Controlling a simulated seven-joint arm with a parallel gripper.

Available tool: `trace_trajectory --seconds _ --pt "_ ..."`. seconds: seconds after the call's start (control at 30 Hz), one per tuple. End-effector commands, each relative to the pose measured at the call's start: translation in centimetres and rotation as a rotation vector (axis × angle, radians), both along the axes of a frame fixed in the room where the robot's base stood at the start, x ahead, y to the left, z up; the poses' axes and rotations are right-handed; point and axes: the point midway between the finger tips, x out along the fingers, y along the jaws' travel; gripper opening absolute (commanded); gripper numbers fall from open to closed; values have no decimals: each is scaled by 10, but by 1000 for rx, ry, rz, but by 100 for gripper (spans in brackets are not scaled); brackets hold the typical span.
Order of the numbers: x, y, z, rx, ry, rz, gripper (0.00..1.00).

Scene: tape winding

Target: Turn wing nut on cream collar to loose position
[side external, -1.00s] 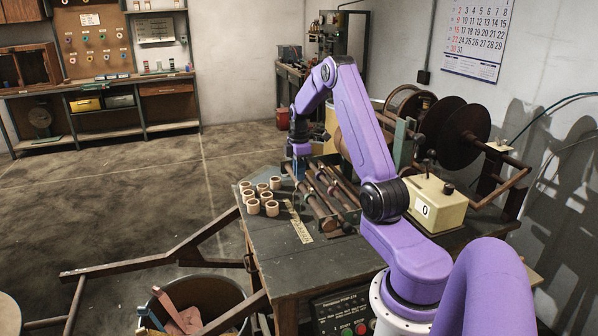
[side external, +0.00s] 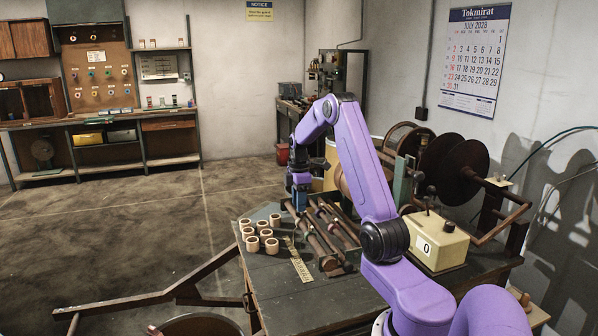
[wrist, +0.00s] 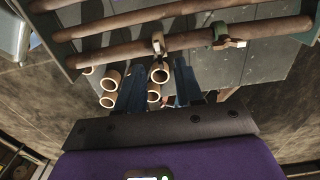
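In the wrist view, a cream collar (wrist: 158,44) with a small wing nut sits around a brown rod (wrist: 120,54). A green collar (wrist: 219,36) with a pale wing nut sits to its right on the same rod. My gripper (wrist: 160,88) has two blue fingers standing apart, with nothing held between them. The fingers are below the cream collar in the picture and do not appear to touch it. In the side external view my gripper (side external: 300,197) is over the far left end of the rods (side external: 325,228). The cream collar cannot be made out clearly there.
Several cardboard cores (side external: 262,232) stand on the bench left of the rods; some (wrist: 159,73) show near my fingers. A cream counter box (side external: 436,243) and dark reels (side external: 462,165) are to the right. A ruler-like strip (side external: 298,262) lies in front.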

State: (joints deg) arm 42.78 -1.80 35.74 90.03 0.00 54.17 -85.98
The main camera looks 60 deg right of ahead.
Motion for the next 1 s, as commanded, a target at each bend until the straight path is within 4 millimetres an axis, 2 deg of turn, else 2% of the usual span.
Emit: trace_trajectory --seconds 0.1,0.4,0.6,0.8,1.0 --pt "1 -1 27 -4 -4 0 36" --pt "0 0 91 -4 -4 0 36" --pt "0 0 125 -3 -3 0 36" --pt "0 0 143 -1 -1 0 36" --pt "0 0 147 0 0 0 36"
